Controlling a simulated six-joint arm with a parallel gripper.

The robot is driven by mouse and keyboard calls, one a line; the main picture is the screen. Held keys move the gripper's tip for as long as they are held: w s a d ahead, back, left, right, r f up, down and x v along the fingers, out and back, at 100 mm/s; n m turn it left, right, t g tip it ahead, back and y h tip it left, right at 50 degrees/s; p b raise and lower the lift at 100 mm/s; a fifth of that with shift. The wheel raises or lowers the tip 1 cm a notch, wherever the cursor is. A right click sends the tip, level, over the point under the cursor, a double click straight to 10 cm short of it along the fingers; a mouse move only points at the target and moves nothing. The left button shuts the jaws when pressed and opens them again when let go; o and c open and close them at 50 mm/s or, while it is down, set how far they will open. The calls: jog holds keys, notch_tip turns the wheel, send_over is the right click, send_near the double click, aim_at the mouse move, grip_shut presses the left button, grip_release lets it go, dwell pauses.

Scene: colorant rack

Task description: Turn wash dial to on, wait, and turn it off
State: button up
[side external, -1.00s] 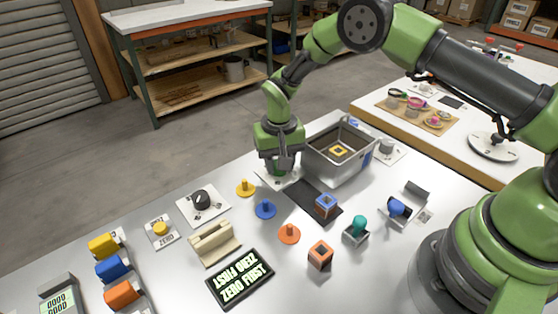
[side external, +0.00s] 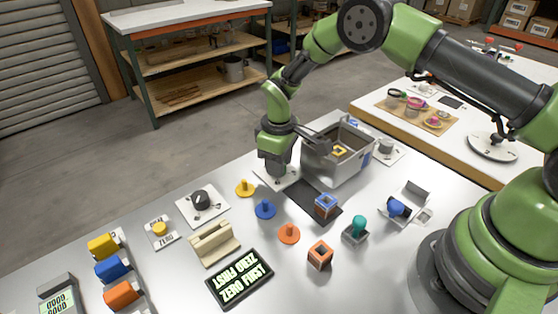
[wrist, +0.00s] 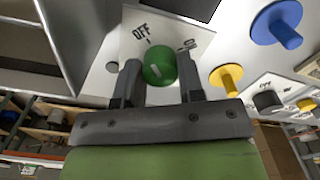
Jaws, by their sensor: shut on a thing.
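The wash dial (wrist: 159,66) is a round green knob with a pale mark, on a white plate (wrist: 150,18) labelled OFF and ON in the wrist view. I cannot tell for certain which label the mark points to. My gripper (wrist: 160,72) is shut on the dial, one finger on each side of it. In the side view my gripper (side external: 277,172) points down at the white plate (side external: 262,178) beside the grey bin and hides the dial.
A grey bin (side external: 349,170) stands just right of my gripper. A black mat (side external: 300,193) with a blue block (side external: 326,204) lies in front. Yellow (side external: 245,189), blue (side external: 265,210) and orange (side external: 289,233) pegs stand nearby. Another dial (side external: 201,199), black, is to the left.

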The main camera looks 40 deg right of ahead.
jog(key=shift+n, duration=0.6)
jog(key=o, duration=0.9)
notch_tip(320, 180, up, 10)
dwell(0.3)
